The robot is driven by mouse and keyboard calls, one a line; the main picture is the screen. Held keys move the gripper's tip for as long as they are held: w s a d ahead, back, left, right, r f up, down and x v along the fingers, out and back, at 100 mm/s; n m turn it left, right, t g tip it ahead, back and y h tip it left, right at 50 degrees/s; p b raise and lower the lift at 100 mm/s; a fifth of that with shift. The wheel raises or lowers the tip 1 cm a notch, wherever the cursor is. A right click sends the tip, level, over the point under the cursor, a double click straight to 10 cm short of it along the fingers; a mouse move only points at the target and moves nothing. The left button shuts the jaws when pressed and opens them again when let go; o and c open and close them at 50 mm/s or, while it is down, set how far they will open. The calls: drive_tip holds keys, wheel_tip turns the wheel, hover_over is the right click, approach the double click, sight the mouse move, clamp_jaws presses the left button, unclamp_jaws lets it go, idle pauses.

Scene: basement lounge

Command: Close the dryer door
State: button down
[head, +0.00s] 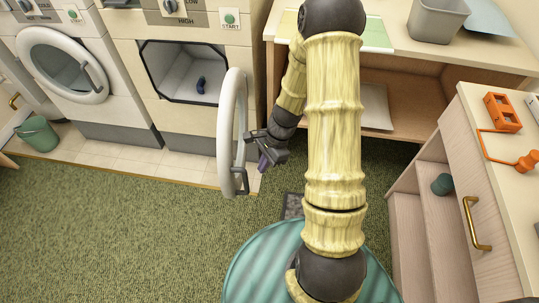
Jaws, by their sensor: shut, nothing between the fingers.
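The dryer (246,48) stands at the upper middle with its square black-rimmed opening uncovered. Its round white door (225,125) stands open, swung out toward me and seen nearly edge-on at the opening's right side. A dark handle (243,182) shows at the door's near, lower end. My gripper (266,160) is shut and empty, just right of the door, on the handle's side. I cannot tell whether it touches the door.
A small dark blue item (201,84) lies inside the dryer. A second machine with a closed round door (62,66) and a green bucket (37,134) are at left. A wooden table (398,64) stands behind my arm; a drawer unit (478,190) is at right. Carpet left of the door is clear.

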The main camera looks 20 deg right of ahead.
drive_tip(key=shift+s+a+r, duration=0.1)
drive_tip(key=shift+s+a, duration=0.05)
drive_tip(key=shift+a, duration=0.7)
drive_tip(key=shift+s+a+r, duration=0.1)
drive_tip(key=shift+a, duration=0.7)
